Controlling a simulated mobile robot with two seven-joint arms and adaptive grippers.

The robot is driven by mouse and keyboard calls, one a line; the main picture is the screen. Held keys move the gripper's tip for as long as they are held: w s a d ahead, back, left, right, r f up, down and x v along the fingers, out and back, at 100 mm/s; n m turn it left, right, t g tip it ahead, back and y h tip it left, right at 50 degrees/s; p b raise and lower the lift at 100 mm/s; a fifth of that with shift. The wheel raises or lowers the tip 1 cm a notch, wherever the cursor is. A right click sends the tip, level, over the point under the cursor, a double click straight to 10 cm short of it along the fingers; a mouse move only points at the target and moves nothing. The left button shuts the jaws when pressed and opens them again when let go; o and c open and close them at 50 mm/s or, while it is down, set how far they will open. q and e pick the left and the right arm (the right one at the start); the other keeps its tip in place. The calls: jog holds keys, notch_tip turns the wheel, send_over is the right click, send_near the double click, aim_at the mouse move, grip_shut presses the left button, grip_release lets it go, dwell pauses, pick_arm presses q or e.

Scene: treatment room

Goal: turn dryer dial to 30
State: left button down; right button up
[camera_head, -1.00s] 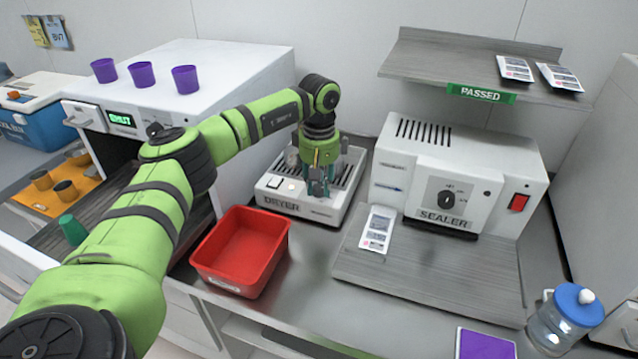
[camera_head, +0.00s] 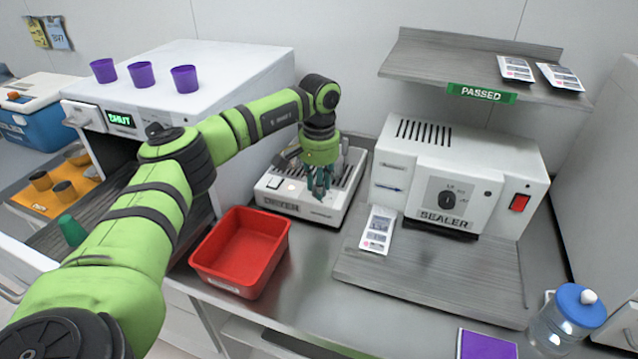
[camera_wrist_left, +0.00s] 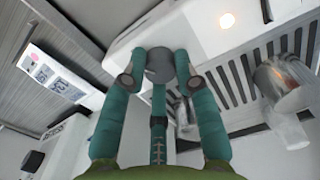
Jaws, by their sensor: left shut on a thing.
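The dryer (camera_head: 300,210) is a low white box with a slotted top and a small glowing light on it, on the steel counter in the head view. Its slotted white top (camera_wrist_left: 250,70) also fills much of the left wrist view. My left gripper (camera_head: 320,192) points down over the right part of the dryer. In the left wrist view its green fingers are closed around a round grey dial (camera_wrist_left: 160,65). In the head view the fingers hide the dial, and I cannot read its setting. My right gripper is not in view.
A red bin (camera_head: 240,250) stands in front of the dryer. The sealer (camera_head: 455,185) stands to its right, with a white packet (camera_head: 378,230) on its board. Clear vessels (camera_wrist_left: 285,90) rest on the dryer's slots beside my fingers. Purple cups (camera_head: 143,74) stand on the left cabinet.

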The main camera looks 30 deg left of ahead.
pick_arm(q)
jog(key=shift+m, duration=0.6)
jog(key=shift+r, duration=0.1)
jog(key=c, duration=0.9)
grip_release()
jog(key=shift+c, duration=0.2)
notch_tip(320, 180, up, 12)
